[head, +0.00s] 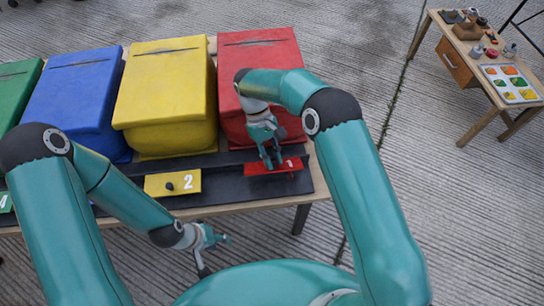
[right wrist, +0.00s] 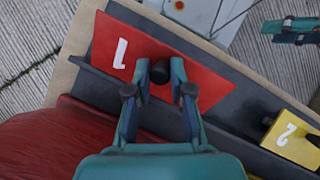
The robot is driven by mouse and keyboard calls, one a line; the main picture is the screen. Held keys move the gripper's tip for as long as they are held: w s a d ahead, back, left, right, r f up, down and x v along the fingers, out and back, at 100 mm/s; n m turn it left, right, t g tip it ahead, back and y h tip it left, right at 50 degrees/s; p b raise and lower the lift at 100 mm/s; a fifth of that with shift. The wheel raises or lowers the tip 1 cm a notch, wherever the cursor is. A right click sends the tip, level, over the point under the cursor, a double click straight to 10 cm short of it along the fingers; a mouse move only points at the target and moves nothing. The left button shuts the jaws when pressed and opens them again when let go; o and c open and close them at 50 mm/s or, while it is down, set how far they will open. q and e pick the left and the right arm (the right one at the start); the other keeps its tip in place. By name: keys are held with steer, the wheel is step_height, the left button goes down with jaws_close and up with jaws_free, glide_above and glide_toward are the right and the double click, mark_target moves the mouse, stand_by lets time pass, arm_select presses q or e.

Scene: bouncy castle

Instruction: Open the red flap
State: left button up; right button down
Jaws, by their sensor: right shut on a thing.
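The red flap (head: 262,168), marked with a white 1, lies on the dark ledge in front of the red box (head: 265,55). It also shows in the right wrist view (right wrist: 215,88), with its black knob (right wrist: 160,74). My right gripper (head: 273,163) reaches down over the flap. In the right wrist view, its fingers (right wrist: 160,88) are around the knob and shut on it. The flap looks flat against the ledge. My left gripper (head: 216,250) is open and empty, in front of the table's near edge, below the yellow flap.
The yellow flap (head: 172,184), marked 2, lies left of the red flap. Yellow (head: 165,85), blue (head: 75,95) and green (head: 17,85) boxes stand in a row to the left. A small wooden table (head: 465,68) with objects stands at the far right. The floor between is clear.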

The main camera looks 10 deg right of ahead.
steer(key=shift+w+r, duration=0.1)
steer(key=shift+w, duration=0.05)
steer(key=c, duration=1)
jaws_free()
step_height(320, 180, up, 10)
steer(key=shift+f, duration=0.1)
